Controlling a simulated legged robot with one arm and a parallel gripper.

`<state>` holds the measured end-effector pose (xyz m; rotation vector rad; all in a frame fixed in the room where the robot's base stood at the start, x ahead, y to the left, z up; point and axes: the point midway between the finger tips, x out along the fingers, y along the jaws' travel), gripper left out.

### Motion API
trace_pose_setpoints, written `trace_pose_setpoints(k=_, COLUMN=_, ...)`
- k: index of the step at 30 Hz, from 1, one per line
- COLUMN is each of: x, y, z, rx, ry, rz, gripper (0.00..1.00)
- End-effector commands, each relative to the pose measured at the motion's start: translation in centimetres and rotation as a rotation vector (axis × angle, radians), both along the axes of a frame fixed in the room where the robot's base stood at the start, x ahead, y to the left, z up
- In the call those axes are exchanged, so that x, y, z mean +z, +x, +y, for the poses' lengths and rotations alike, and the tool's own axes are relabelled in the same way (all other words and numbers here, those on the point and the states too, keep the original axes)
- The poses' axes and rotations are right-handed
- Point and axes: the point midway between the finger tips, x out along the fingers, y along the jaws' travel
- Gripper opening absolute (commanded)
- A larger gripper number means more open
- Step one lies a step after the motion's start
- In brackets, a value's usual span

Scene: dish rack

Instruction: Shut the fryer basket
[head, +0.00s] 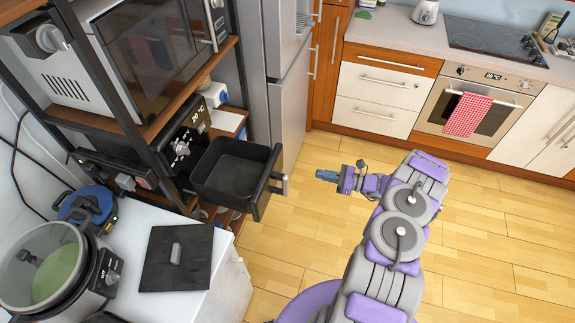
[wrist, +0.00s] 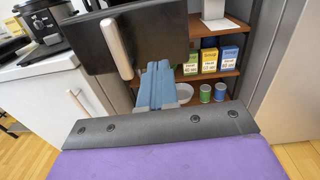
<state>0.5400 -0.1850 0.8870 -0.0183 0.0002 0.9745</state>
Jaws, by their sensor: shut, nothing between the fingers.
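The black fryer basket (head: 228,172) is pulled out from the fryer body (head: 185,135) on the shelf rack, and it hangs open over the floor side. Its front panel with a silver handle (head: 278,184) faces my arm. My gripper (head: 327,175) is shut and empty, to the right of the handle and apart from it in the head view. In the wrist view, the basket's dark front (wrist: 160,35) and handle (wrist: 116,48) fill the upper middle. The blue fingers of my gripper (wrist: 158,68) are together, pointing at the front just right of the handle.
A microwave (head: 150,50) sits on the shelf above the fryer. A white cabinet (head: 220,255) with a black lid (head: 176,257) and a pot (head: 50,265) stands at the lower left. A fridge (head: 288,80) is behind the basket. The wooden floor (head: 300,230) around my arm is clear.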

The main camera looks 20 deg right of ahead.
Motion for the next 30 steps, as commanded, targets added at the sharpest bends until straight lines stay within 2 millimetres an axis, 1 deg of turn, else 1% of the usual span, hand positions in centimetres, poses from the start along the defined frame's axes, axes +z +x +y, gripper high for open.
trace_pose_setpoints(k=1, x=-0.7, y=-0.2, z=-0.4, rx=-0.015, ry=0.010, rz=0.007, gripper=0.00)
trace_pose_setpoints(k=4, x=-1.1, y=-0.2, z=-0.7, rx=-0.030, ry=0.017, rz=0.009, gripper=0.00)
trace_pose_setpoints(k=8, x=-1.2, y=0.3, z=0.0, rx=-0.033, ry=0.018, rz=0.009, gripper=0.00)
trace_pose_setpoints(k=14, x=-1.2, y=2.2, z=2.7, rx=-0.029, ry=0.020, rz=0.011, gripper=0.00)
trace_pose_setpoints(k=24, x=-1.2, y=6.1, z=7.8, rx=-0.030, ry=0.016, rz=0.009, gripper=0.00)
trace_pose_setpoints(k=30, x=-1.1, y=7.4, z=9.7, rx=-0.030, ry=0.017, rz=0.009, gripper=0.00)
